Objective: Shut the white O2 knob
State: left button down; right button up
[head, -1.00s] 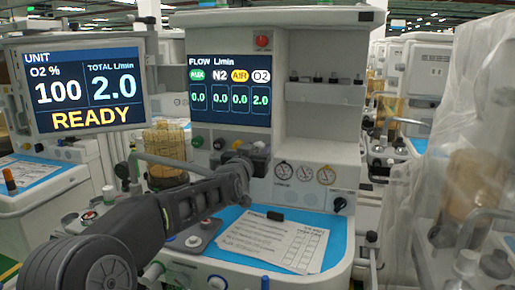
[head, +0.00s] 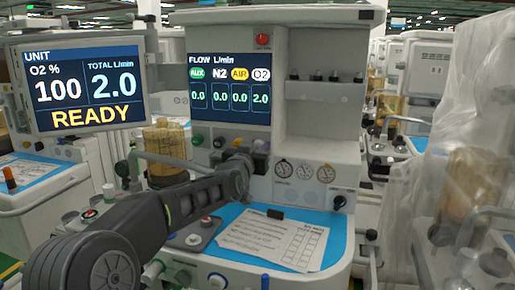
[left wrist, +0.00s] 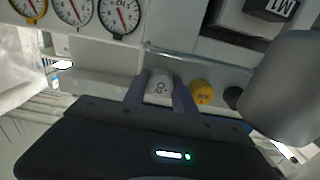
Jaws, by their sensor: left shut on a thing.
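The flow screen (head: 229,88) reads O2 2.0 and the other flows 0.0. The unit screen (head: 83,88) reads O2 100 %, total 2.0 L/min and READY. My right gripper is not in view.
The yellow knob (left wrist: 202,92) is close beside the gripped knob, with a black knob (left wrist: 233,97) beyond it. Round gauges (head: 305,172) are to the right of my gripper. A checklist paper (head: 275,240) lies on the blue worktop. A plastic-draped cart (head: 465,130) stands at the right.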

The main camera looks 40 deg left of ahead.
pick_arm(q)
jog(key=shift+m, duration=0.5)
jog(key=m+p, duration=0.1)
jog(key=m, duration=0.1)
jog(key=shift+m, duration=0.3)
jog(key=m+p, duration=0.1)
jog(key=m, duration=0.3)
jog(key=m+p, duration=0.1)
jog(key=m, duration=0.4)
jog(key=shift+d+m, duration=0.1)
jog(key=shift+m, duration=0.3)
jog(key=shift+f+m+p, duration=0.1)
jog(key=shift+m+p, duration=0.2)
jog(key=shift+m, duration=1)
jog(key=c, duration=1.3)
grip_release()
